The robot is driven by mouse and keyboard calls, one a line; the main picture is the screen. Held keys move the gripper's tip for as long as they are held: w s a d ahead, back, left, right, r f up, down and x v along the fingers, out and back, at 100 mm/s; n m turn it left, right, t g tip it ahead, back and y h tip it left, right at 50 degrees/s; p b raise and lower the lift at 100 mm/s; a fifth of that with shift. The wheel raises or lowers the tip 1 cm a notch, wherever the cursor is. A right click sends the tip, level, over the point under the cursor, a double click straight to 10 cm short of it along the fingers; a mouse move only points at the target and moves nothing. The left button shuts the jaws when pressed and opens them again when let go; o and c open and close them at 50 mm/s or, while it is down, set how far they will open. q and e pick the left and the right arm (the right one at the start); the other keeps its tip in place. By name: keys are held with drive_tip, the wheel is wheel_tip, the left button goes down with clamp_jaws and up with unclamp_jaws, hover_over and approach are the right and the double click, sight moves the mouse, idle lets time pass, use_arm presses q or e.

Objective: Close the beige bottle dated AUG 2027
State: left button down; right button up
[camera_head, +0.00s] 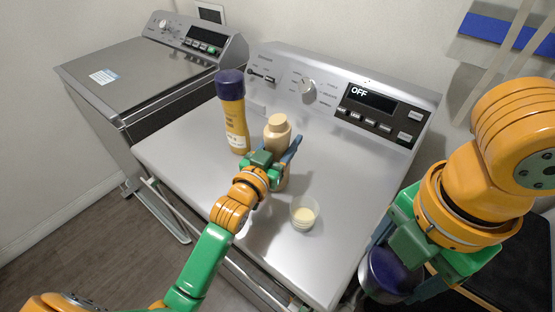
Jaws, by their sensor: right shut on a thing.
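The beige bottle (277,130) stands upright on the washer top, its beige top showing above my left gripper. My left gripper (280,157) is at the bottle's middle, with a blue finger along its right side; whether the jaws press on it is unclear. No date can be read. My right gripper (392,272) is at the lower right, beyond the washer's right edge, shut on a dark purple, rounded thing (384,279). That thing looks like a cap, but is partly hidden by the gripper.
A yellow bottle (235,125) with a dark purple cap stands behind and left of the beige bottle. The control panel (340,95), reading OFF, rises behind. The washer top (345,180) is clear at right.

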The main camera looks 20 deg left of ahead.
use_arm(q)
wheel_tip(320, 180, up, 10)
drive_tip(key=shift+w+r+p, duration=0.1)
drive_tip(key=shift+p, duration=0.35)
use_arm(e)
drive_tip(key=shift+w+r, duration=0.1)
drive_tip(key=shift+r, duration=0.35)
